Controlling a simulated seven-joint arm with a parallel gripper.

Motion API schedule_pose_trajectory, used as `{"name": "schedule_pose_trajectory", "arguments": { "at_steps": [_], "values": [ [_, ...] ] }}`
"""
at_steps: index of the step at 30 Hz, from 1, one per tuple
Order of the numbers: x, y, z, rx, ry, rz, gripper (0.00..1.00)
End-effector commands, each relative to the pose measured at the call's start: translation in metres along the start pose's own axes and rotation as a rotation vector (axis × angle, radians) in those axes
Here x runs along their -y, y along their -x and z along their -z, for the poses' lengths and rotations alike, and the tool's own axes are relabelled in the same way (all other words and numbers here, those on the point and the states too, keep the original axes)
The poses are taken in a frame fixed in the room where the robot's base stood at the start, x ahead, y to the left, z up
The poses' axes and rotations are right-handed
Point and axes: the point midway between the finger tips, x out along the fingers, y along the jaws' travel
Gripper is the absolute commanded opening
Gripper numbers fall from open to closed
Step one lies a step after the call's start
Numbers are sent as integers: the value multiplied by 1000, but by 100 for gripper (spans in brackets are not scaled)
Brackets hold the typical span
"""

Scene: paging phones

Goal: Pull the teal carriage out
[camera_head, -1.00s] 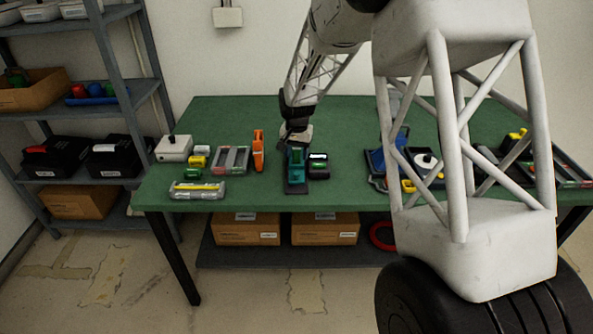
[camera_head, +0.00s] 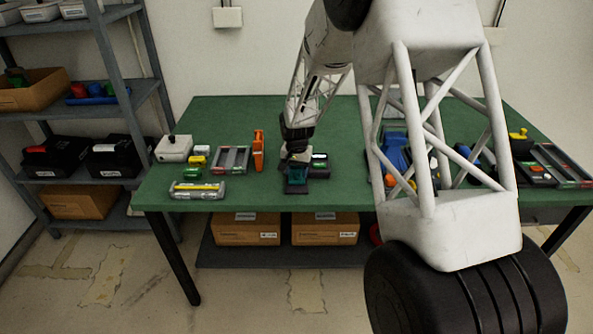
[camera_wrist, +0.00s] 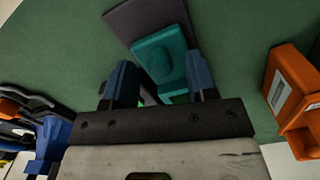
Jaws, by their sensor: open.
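The teal carriage (camera_head: 297,172) sits on a dark flat base (camera_head: 296,188) near the front edge of the green table, and part of the base shows in front of it. My gripper (camera_head: 296,156) is low behind the carriage and hides its rear part in the head view. In the wrist view my gripper (camera_wrist: 160,78) is open, with its two blue fingers apart. The teal carriage (camera_wrist: 162,55) lies between and just beyond the fingertips, very close to the right-hand finger; I cannot tell whether they touch. The dark base (camera_wrist: 140,17) extends past it.
A black-and-green device (camera_head: 319,165) stands close to the right of the carriage. An orange holder (camera_head: 258,150) and a grey tray (camera_head: 231,158) are to the left. Blue and yellow items lie further right, partly behind my arm. The table (camera_head: 225,120) is bare at the back.

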Motion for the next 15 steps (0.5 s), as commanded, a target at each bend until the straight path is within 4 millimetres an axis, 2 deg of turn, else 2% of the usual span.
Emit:
{"name": "schedule_pose_trajectory", "arguments": {
  "at_steps": [5, 15],
  "values": [
    [0, 0, 0, 0, 0, 0, 52],
    [0, 0, 0, -1, 0, 0, 2]
  ]
}}
